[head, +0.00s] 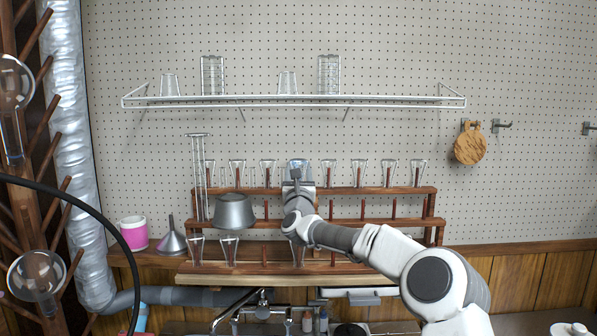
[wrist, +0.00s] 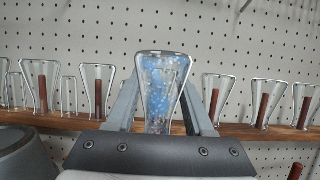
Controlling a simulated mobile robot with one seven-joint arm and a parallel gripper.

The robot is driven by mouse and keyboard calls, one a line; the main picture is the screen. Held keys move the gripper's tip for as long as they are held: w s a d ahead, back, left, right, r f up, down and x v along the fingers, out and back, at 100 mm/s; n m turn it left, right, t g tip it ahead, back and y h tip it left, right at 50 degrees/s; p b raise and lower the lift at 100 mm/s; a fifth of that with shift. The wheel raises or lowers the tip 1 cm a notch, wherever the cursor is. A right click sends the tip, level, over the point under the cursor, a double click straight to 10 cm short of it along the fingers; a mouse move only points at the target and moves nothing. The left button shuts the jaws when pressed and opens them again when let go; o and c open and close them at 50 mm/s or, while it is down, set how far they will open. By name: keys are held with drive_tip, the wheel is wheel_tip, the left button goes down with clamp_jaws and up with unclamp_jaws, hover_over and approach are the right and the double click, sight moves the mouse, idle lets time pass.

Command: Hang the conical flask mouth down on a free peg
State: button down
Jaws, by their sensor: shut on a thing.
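My gripper (head: 297,178) is at the top row of the wooden peg rack (head: 345,190). It is shut on the conical flask (wrist: 163,88), which shows between the fingers (wrist: 160,112) in the wrist view. The flask is clear with a blue, speckled look and has its wide base up; it also shows in the head view (head: 298,165). Its mouth is hidden behind my gripper, so I cannot tell whether a peg is inside it. Bare pegs stand in the middle row (head: 363,208) and bottom row (head: 263,255).
Several glasses (head: 388,172) sit wide end up over pegs beside my gripper, close on both sides. A wire shelf (head: 300,102) with glassware hangs above. A funnel (head: 172,240) stands further left.

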wheel_tip(320, 180, down, 6)
drive_tip(key=b, duration=0.8)
drive_tip(key=shift+f, duration=0.15)
drive_tip(key=shift+f+b, duration=0.55)
drive_tip(key=shift+b, duration=0.4)
idle(0.3)
drive_tip(key=shift+c, duration=1)
unclamp_jaws()
drive_tip(key=b+v, duration=0.1)
drive_tip(key=v, duration=1.6)
drive_tip(key=shift+s, duration=0.3)
